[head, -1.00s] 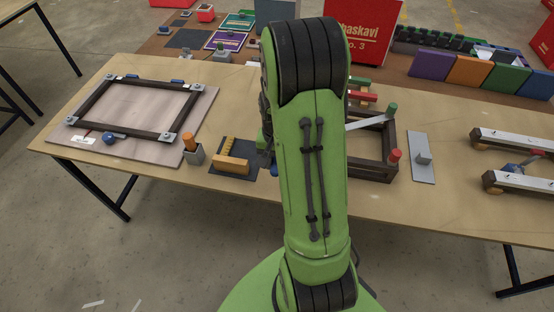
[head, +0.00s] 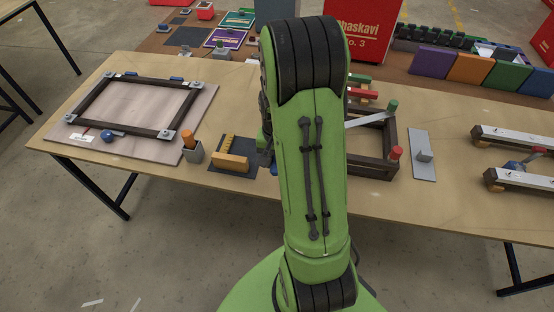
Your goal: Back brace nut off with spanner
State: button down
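My green arm stands in the middle of the head view and hides the centre of the table. My gripper is behind it and cannot be made out. A dark open frame (head: 378,166) stands right of my arm, partly hidden by it. A pale flat bar (head: 371,121) lies slanting across its top. A green-capped piece (head: 392,106) and a red-capped piece (head: 396,153) stand at its right side. I cannot pick out the brace nut or the spanner with certainty.
A dark rectangular frame with grey corner pieces (head: 172,133) lies on a pale board (head: 112,149) at left. A grey holder with an orange handle (head: 193,152) and a yellow rack (head: 231,161) stand nearby. A grey plate (head: 423,165) and two rails (head: 515,178) lie at right.

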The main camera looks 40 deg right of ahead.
jog(key=shift+f, duration=0.1)
jog(key=shift+f+b, duration=1.2)
jog(key=s+d+n, duration=0.5)
jog(key=d+n, duration=0.4)
jog(key=d, duration=0.1)
jog(key=w+d+n, duration=0.1)
jog(key=d+n, duration=0.2)
jog(key=w+d+n+p, duration=0.1)
jog(key=d+n, duration=0.1)
jog(key=d, duration=0.1)
jog(key=w+d+n, duration=0.1)
jog(key=d+n, duration=0.2)
jog(key=shift+w+d+r+n+p, duration=0.1)
jog(key=shift+d+r+n+p, duration=0.05)
jog(key=shift+d+n+p, duration=0.2)
jog(key=w+d+n+p, duration=0.1)
jog(key=w+d+n, duration=0.1)
jog(key=n, duration=0.1)
jog(key=shift+w+d, duration=0.3)
jog(key=shift+d, duration=0.05)
jog(key=shift+w+d+n+p, duration=0.3)
jog(key=shift+w+d+n, duration=0.05)
jog(key=shift+w+n, duration=0.3)
jog(key=shift+w+d+n+p, duration=0.25)
jog(key=shift+w+d+n, duration=0.1)
jog(key=shift+w+n, duration=0.2)
